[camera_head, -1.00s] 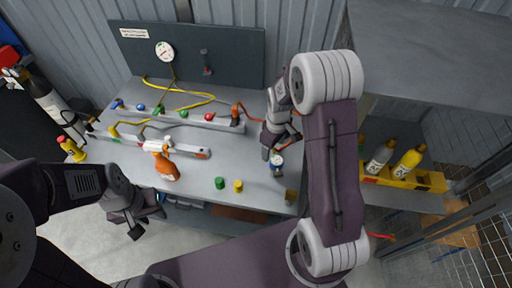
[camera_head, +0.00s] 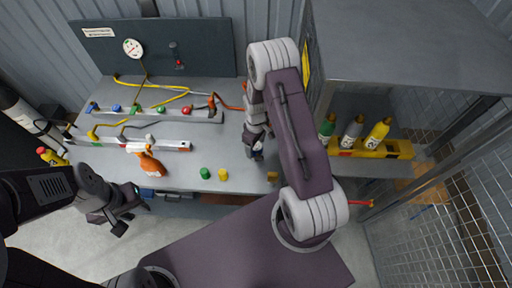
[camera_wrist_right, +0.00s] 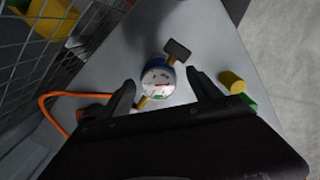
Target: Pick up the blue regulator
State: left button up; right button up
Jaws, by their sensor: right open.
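The blue regulator, with a round white dial, lies on the grey bench. In the right wrist view the regulator (camera_wrist_right: 158,81) sits between the two fingers of my right gripper (camera_wrist_right: 161,88), with a visible gap on each side. A dark knob and a brass stub stick out from it. In the head view my right gripper (camera_head: 256,143) is over the bench's right part and hides most of the regulator. The right gripper is open. My left gripper (camera_head: 130,216) is open and empty, in front of the bench's front edge, far from the regulator.
A green cap (camera_head: 205,173) and a yellow cap (camera_head: 223,174) stand left of the regulator. An orange spray bottle (camera_head: 150,164) and a valve rail (camera_head: 155,114) are farther left. A yellow rack (camera_head: 372,149) with bottles is at right. An orange hose (camera_wrist_right: 48,108) runs nearby.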

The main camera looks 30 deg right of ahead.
notch_tip(320, 180, down, 2)
jog(key=shift+d+f, duration=0.1)
jog(key=shift+w+f, duration=0.15)
jog(key=c, duration=1.2)
grip_shut()
pick_arm(q)
jog(key=shift+w+r, duration=0.1)
jog(key=shift+r, duration=0.15)
pick_arm(e)
jog(key=shift+r, duration=0.2)
jog(key=shift+r, duration=0.35)
jog(key=r, duration=0.1)
jog(key=r+b, duration=0.1)
jog(key=s+r, duration=0.1)
jog(key=shift+d+r, duration=0.25)
jog(key=shift+r, duration=0.1)
pick_arm(q)
notch_tip(320, 180, down, 3)
jog(key=shift+r+b, duration=0.1)
jog(key=shift+b, duration=0.8)
pick_arm(e)
jog(key=s+d+r, duration=0.4)
jog(key=s+r, duration=0.2)
jog(key=s, duration=0.3)
jog(key=shift+s+r, duration=0.2)
jog(key=shift+s, duration=0.2)
